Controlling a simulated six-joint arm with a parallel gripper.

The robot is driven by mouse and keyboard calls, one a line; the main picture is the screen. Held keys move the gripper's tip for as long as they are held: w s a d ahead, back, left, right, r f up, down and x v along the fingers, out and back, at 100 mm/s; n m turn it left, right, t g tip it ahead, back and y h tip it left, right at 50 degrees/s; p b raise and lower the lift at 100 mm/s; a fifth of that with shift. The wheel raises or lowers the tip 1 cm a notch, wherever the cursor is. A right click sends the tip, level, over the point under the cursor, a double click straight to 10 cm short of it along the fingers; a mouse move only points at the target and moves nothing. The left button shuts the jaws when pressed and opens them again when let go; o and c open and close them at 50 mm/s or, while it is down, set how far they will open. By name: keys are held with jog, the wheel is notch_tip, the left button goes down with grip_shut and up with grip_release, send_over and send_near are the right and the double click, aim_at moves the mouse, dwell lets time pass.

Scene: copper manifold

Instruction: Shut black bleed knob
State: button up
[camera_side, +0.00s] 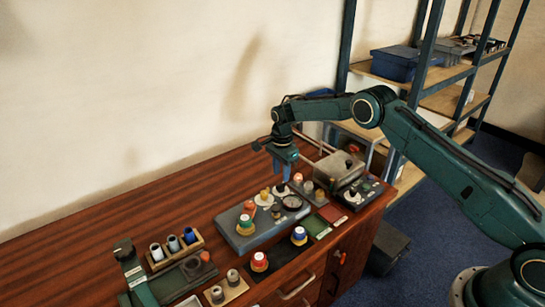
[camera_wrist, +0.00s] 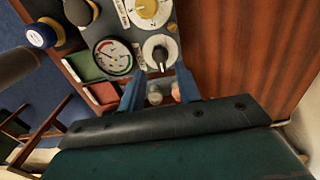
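A black knob (camera_wrist: 158,54) sits on a round white dial on the grey panel (camera_wrist: 178,20), beside a pressure gauge (camera_wrist: 113,57) and a yellow knob (camera_wrist: 147,9). I take it for the bleed knob. In the side view, a black knob (camera_side: 282,187) shows near the gauge (camera_side: 291,202), below my gripper (camera_side: 284,170). My gripper's blue fingers (camera_wrist: 160,84) are apart with nothing held between them. In the wrist view, the knob lies just past the fingertips, between their lines. The fingers look above the panel and clear of it.
Small knobs (camera_side: 308,186) and a box with a clear lid (camera_side: 340,169) stand right of the panel. Green (camera_side: 316,226) and red (camera_side: 333,213) trays lie in front. Red-topped (camera_side: 260,261) and blue-topped (camera_side: 299,235) knobs stand nearer. The wooden bench behind the panel is bare.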

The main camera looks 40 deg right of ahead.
aim_at(281, 183)
jog(key=shift+f, duration=2.25)
grip_shut()
